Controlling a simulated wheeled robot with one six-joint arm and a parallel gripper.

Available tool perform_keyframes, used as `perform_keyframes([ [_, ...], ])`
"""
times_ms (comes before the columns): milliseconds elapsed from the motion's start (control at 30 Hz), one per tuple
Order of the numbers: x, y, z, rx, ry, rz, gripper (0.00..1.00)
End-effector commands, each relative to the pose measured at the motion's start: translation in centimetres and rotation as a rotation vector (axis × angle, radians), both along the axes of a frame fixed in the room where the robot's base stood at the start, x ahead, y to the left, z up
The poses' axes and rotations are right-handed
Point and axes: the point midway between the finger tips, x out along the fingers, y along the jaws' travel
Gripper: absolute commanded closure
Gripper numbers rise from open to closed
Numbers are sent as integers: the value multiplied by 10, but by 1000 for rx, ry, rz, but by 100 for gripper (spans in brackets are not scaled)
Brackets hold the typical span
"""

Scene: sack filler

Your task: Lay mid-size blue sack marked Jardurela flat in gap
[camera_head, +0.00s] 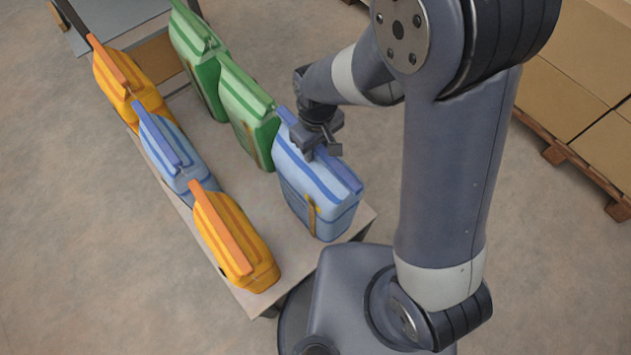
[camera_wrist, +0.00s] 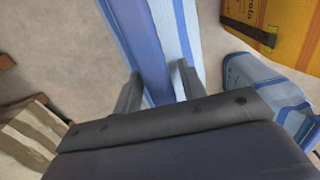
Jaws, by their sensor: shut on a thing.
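In the wrist view, the two fingers of my gripper (camera_wrist: 160,88) lie on either side of the blue sack's ridge (camera_wrist: 143,45). A second blue sack (camera_head: 172,155) stands in the left row between two orange sacks. The name Jardurela is not readable on any sack. I cannot make out a clear gap.
The table (camera_head: 245,205) has a bare strip between its two rows. Orange sacks (camera_head: 235,240) and (camera_head: 128,85) are in the left row, green sacks (camera_head: 250,112) and (camera_head: 198,62) in the right row. Boxes on a pallet (camera_head: 570,85) stand right.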

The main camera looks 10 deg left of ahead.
Motion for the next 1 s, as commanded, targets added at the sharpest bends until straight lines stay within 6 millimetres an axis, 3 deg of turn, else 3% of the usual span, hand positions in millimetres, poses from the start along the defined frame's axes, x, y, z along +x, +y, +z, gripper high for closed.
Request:
perform_keyframes([
  [467,0,0,2,0,0,0,100],
  [1000,0,0,36,2,-1,0,100],
])
